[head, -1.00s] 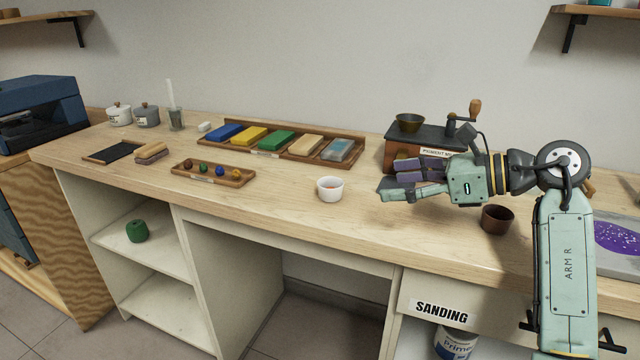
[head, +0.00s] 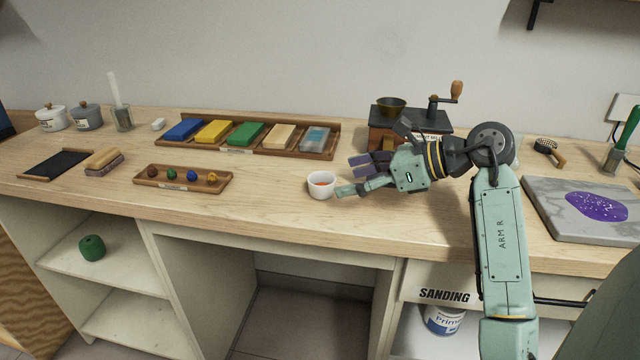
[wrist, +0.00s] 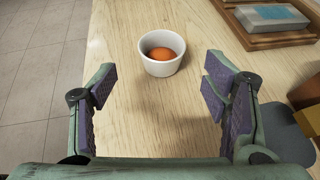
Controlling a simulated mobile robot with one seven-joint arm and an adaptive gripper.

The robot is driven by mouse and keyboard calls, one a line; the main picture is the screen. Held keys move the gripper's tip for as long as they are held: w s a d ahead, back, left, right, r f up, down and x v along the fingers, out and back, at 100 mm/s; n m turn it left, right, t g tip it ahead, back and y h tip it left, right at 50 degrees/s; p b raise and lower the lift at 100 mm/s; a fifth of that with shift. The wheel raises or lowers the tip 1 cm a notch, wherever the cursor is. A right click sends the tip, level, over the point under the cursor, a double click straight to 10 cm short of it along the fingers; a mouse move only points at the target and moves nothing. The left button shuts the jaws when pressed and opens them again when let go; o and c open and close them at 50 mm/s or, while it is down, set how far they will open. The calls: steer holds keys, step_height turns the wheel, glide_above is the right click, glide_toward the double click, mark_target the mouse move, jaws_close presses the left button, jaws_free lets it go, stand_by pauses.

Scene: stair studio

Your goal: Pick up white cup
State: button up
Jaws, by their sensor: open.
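The white cup (head: 320,185) stands upright on the wooden bench, near its front edge. In the wrist view the white cup (wrist: 160,55) has something orange (wrist: 161,54) inside. My gripper (head: 352,176) is just right of the cup in the head view, with its fingers pointing towards it. In the wrist view my gripper (wrist: 155,90) is open and empty, its purple-padded fingers spread wide. The cup sits ahead of the fingertips, roughly between their lines, and no finger appears to touch it.
A wooden tray of coloured blocks (head: 330,153) stands behind the cup. A small tray of balls (head: 222,184) lies left. A hand-crank grinder (head: 378,130) stands behind my gripper. A stone slab (head: 560,228) lies right. Bare bench surrounds the cup.

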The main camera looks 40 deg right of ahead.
mark_target(328, 181)
steer(key=p+x, duration=0.2)
steer(key=x, duration=0.4)
steer(key=shift+w+r, duration=0.1)
steer(key=shift+r, duration=0.05)
steer(key=c, duration=1.2)
